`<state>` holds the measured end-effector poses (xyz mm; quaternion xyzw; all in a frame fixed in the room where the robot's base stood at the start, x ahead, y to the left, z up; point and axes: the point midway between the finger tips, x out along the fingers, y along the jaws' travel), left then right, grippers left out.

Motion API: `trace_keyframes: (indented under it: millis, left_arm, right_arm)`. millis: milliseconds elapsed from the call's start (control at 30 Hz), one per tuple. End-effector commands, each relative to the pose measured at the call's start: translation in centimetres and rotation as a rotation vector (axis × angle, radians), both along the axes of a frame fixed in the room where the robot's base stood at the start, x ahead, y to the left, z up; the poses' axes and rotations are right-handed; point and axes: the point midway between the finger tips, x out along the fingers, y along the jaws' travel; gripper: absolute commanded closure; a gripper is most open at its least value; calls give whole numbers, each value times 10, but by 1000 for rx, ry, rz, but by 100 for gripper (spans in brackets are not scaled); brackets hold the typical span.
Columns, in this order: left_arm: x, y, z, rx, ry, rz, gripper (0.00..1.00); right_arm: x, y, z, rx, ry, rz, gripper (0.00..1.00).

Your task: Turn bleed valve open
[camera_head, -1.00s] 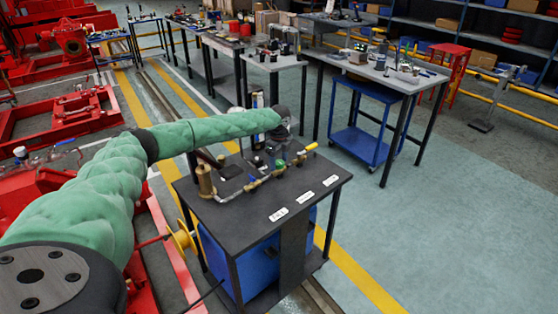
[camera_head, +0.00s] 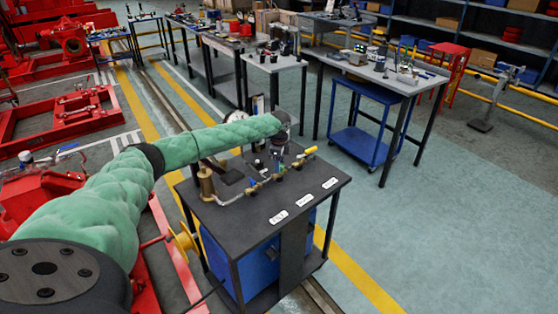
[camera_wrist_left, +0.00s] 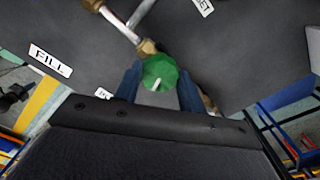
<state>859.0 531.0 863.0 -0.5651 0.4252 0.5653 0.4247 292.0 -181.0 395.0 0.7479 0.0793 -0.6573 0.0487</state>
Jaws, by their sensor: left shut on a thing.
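A green round knob (camera_wrist_left: 160,73) with a pale mark sits on a brass fitting (camera_wrist_left: 146,48) of the pipe run. It looks like the bleed valve's handle. My left gripper (camera_wrist_left: 159,88) is shut on this knob, with one blue finger on each side of it. In the head view my left gripper (camera_head: 277,165) points down over the pipework on the dark bench (camera_head: 243,222), and the knob is mostly hidden there. My right gripper is not in view.
On the same bench stand a brass cylinder (camera_head: 207,184) at the left and a yellow-handled valve (camera_head: 310,151) at the right. White labels (camera_head: 304,200) lie along its front. Other worktables (camera_head: 395,78) stand behind.

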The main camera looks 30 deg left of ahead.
Motion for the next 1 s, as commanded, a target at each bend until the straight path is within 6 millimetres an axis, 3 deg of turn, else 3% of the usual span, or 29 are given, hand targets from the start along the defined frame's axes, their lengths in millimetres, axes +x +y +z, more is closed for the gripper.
trace_keyframes:
  millis: [300, 600, 767, 1000]
  left_arm:
    - [0, -1, 4, -1, 2, 301, 83]
    - [0, -1, 4, -2, 1, 586, 83]
    - [0, -2, 4, -2, 1, 737, 83]
    - [0, -1, 5, -2, 1, 966, 83]
  right_arm:
    - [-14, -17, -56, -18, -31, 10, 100]
    - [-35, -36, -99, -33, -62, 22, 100]
    - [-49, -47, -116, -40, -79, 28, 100]
    - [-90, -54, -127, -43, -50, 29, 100]
